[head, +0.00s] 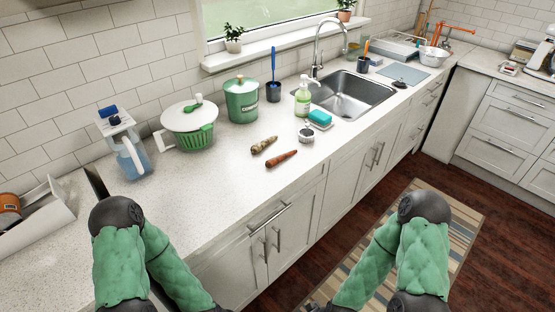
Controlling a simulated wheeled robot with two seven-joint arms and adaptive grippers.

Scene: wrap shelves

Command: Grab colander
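A silver metal bowl (433,55), which looks like the colander, sits at the far right end of the counter, near the corner. It is small in the picture, and I cannot make out holes in it. My two green-covered arms show at the bottom left and bottom right of the head view, with dark joints. Neither gripper is in view, and both arms are well apart from the bowl.
The counter (225,165) holds a salad spinner (190,125), green canister (241,103), soap bottle (303,98) and two root vegetables, one of them orange (282,158). The sink (345,97) lies between these and the bowl. A striped rug (455,222) covers part of the floor.

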